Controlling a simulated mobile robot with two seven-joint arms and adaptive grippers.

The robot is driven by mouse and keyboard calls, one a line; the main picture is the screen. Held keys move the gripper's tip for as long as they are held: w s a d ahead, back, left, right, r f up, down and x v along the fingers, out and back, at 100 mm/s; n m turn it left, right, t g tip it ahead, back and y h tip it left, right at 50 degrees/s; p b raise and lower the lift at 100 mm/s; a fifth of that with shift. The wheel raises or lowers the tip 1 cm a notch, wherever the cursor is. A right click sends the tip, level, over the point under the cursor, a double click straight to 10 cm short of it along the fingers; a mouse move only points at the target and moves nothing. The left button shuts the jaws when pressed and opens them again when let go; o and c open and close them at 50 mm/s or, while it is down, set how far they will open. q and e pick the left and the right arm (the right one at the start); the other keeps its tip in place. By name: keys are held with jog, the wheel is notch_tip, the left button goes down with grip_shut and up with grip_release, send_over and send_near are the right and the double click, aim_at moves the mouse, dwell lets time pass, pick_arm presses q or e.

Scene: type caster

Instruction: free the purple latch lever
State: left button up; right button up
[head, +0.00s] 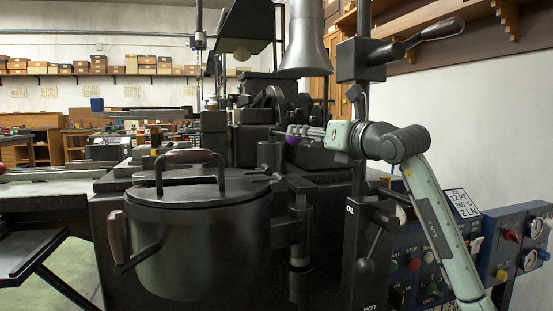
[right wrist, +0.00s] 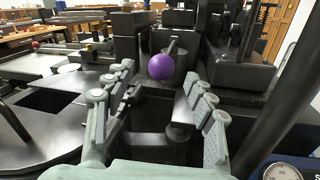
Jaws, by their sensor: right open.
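The purple latch lever shows as a round purple knob (right wrist: 161,66) on a short dark stem in the right wrist view. In the head view the knob (head: 292,139) is partly covered by my right gripper (head: 300,132), which reaches in from the right. In the right wrist view my right gripper (right wrist: 157,80) is open, with one finger on each side of the view. The knob appears between the fingertips and a little beyond them; I cannot tell whether any finger touches it. My left gripper is not in view.
A black lidded pot (head: 200,235) with wooden handles stands in front of the machine. A dark upright post (head: 362,200) rises beside my right arm. A blue control panel (head: 515,240) with gauges is at the right. A flared metal hood (head: 306,45) hangs above.

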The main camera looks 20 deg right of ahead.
aim_at(293, 138)
jog(key=x, duration=0.5)
jog(key=f+x, duration=0.1)
jog(key=x, duration=0.1)
jog(key=shift+w+f, duration=0.1)
jog(key=shift+w, duration=0.1)
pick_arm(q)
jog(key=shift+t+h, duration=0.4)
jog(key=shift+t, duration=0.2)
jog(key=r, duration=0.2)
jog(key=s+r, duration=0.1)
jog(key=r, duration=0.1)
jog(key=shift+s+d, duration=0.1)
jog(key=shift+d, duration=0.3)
pick_arm(e)
grip_shut()
